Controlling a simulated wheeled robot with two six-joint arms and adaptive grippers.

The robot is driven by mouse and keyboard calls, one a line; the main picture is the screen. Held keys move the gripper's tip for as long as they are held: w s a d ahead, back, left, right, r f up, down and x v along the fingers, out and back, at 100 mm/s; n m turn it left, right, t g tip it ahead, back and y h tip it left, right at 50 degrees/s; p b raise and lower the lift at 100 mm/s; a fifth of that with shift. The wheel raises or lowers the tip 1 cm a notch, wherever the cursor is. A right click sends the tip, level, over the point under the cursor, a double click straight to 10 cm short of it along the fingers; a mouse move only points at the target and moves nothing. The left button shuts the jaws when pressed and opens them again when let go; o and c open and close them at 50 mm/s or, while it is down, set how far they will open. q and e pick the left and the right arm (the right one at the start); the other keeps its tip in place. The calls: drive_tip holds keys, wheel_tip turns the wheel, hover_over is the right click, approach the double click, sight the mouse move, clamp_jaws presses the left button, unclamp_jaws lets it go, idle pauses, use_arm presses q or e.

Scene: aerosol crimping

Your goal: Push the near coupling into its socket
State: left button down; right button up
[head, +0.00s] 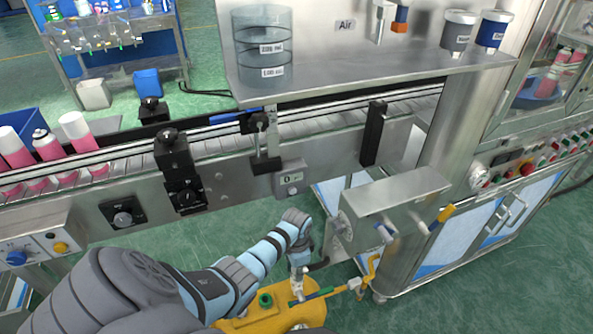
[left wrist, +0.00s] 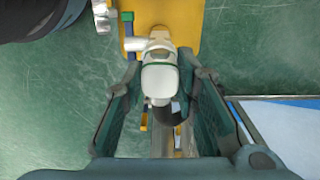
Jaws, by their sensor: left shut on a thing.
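The near coupling (left wrist: 160,78) is a white, rounded piece with a green ring, seen in the middle of the left wrist view. A dark hose (left wrist: 160,116) runs from its lower end. My left gripper (left wrist: 162,88) is shut on the coupling, with one dark finger on each side. In the head view my left gripper (head: 299,260) is above the yellow unit (head: 255,317). My right gripper is out of view.
A steel box (head: 395,197) with a yellow-handled valve (head: 440,219) stands just right of my left gripper. The conveyor (head: 215,155) crosses behind, with pink-and-white cans (head: 47,146) at left. Open green floor (head: 500,275) lies at lower right.

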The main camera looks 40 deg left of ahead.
use_arm(q)
drive_tip(key=c, duration=1.2)
unclamp_jaws()
wheel_tip(320, 180, up, 12)
drive_tip(key=shift+s+f, duration=0.1)
